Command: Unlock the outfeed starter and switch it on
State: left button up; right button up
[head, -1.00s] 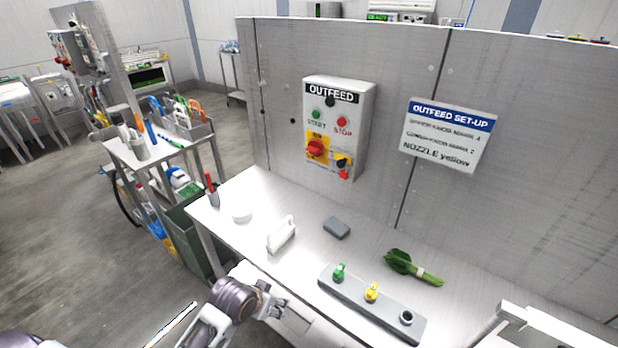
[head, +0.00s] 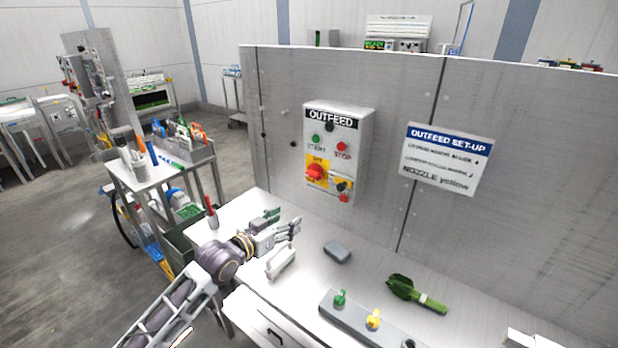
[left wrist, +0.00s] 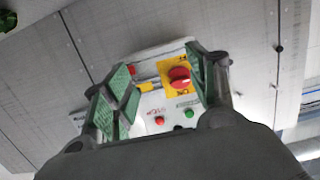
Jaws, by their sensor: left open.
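The grey OUTFEED starter box (head: 355,150) is fixed to the upright metal panel. It has a green START button (head: 316,139), a red STOP button (head: 342,146) and a red rotary knob (head: 315,173) on a yellow plate. Beside the knob is a small black and yellow fitting (head: 342,186) with a red piece (head: 344,198) below; its details are too small to tell. My left gripper (head: 284,220) is open and empty above the bench, below and left of the box. In the left wrist view the red knob (left wrist: 180,77) shows upside down between the spread fingers. My right gripper is not in view.
A set-up sign (head: 447,160) hangs right of the box. A tool cart (head: 150,175) stands left.

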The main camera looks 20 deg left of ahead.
aim_at(310, 176)
pick_arm(q)
notch_tip(310, 176, up, 6)
jog(key=w+a+t+h, duration=0.1)
jog(key=w+t, duration=0.1)
jog(key=shift+w+a, duration=0.3)
jog(key=shift+a, duration=0.1)
jog(key=shift+w+r, duration=0.1)
jog(key=shift+w, duration=0.05)
jog(key=shift+p+x, duration=1.15)
jog(key=shift+x, duration=5.55)
jog(key=shift+c, duration=0.5)
jog(key=c, duration=0.9)
